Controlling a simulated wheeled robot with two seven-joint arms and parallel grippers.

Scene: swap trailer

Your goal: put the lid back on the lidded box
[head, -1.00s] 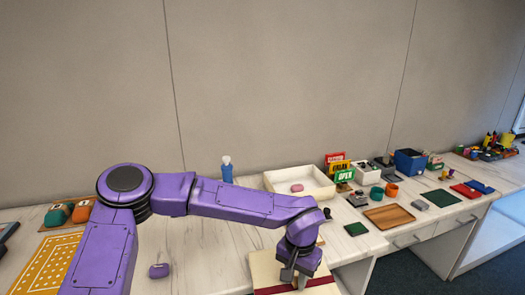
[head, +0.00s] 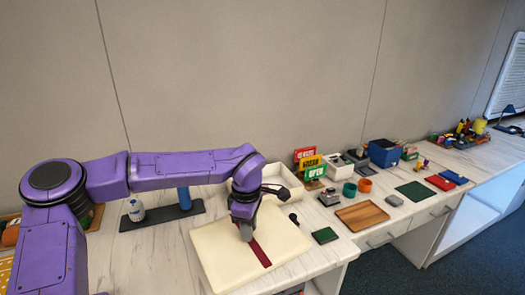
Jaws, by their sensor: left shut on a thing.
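The lid, a flat cream panel with a dark red stripe (head: 212,243), is in the middle front of the head view. My left gripper (head: 246,235) points down at it and is shut on it near the stripe; the fingertips' exact grip is hard to see. The open cream box (head: 296,188) stands on the table just behind the lid, partly hidden by my left arm and gripper. Its inside is mostly hidden now. Whether the lid touches the table or the box, I cannot tell. My right gripper is not in view.
A green pad (head: 325,235) lies right of the lid, near the table's front edge.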

